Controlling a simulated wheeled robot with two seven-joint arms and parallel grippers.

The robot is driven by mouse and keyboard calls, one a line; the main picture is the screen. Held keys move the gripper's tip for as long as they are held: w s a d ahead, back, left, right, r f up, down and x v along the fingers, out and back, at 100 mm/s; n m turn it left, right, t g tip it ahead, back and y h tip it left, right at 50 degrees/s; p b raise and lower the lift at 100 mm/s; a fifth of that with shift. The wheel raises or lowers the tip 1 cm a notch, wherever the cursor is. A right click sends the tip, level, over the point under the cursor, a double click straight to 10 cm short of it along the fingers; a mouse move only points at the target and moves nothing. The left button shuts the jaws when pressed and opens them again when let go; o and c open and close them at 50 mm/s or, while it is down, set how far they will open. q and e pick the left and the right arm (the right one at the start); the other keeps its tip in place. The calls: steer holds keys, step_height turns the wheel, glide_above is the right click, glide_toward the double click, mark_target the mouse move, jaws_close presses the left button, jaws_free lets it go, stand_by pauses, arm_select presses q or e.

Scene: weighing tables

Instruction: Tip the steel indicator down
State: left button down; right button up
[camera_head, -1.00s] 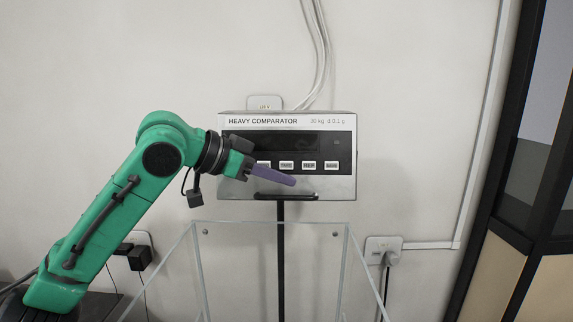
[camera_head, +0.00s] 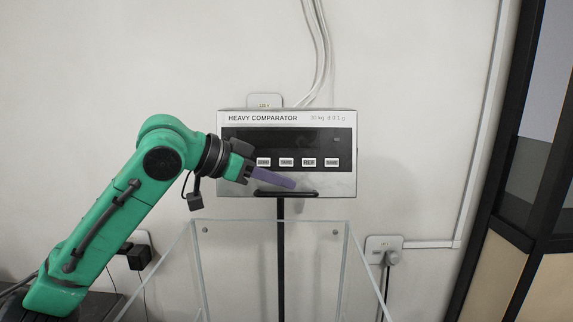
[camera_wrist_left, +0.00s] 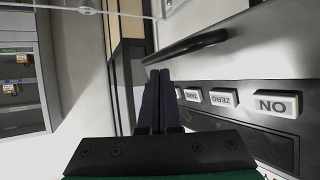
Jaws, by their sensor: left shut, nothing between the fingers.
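The steel indicator (camera_head: 338,183), lettered "HEAVY COMPARATOR", is a box on a dark pole (camera_head: 281,260), with a dark display and a row of white buttons. A black bar handle (camera_head: 302,194) runs along its lower edge. My left gripper (camera_head: 293,184) is shut and empty, its purple fingers in front of the lower face, just above the handle in the head view. In the left wrist view the fingertips (camera_wrist_left: 159,74) lie close beside the handle (camera_wrist_left: 188,46); I cannot tell whether they touch. The indicator's face (camera_wrist_left: 250,76) is at the right there. My right gripper is not in view.
A clear-walled box (camera_head: 345,245) stands below the indicator around the pole. A wall socket with a plug (camera_head: 385,246) is at the lower right. Cables (camera_head: 318,50) run up the wall. A black-framed cabinet (camera_head: 510,235) stands at the far right.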

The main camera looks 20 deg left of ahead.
mark_target(270, 196)
arm_select(q)
steer(key=shift+f, duration=0.55)
steer(key=shift+w+f, duration=0.15)
steer(key=shift+f, duration=0.1)
steer(key=shift+w+a+f+b, duration=0.2)
steer(key=shift+w+f+b, duration=0.2)
steer(key=shift+f, duration=0.1)
steer(key=shift+w+a+f, duration=0.2)
steer(key=shift+w+f, duration=0.05)
steer(key=shift+f, duration=0.3)
steer(key=shift+w+a+f, duration=0.15)
steer(key=shift+w+f, duration=0.05)
steer(key=shift+f, duration=0.3)
steer(key=shift+s+d+r+p, duration=0.3)
steer(key=shift+s+r+p, duration=0.1)
steer(key=shift+r, duration=0.3)
steer(key=shift+s+d+r+p, duration=0.3)
steer(key=shift+s+r, duration=0.05)
steer(key=shift+r, duration=0.35)
steer(key=s+r, duration=0.1)
steer(key=s+r+p, duration=0.1)
steer(key=shift+s+d+r, duration=0.2)
steer(key=shift+s, duration=0.1)
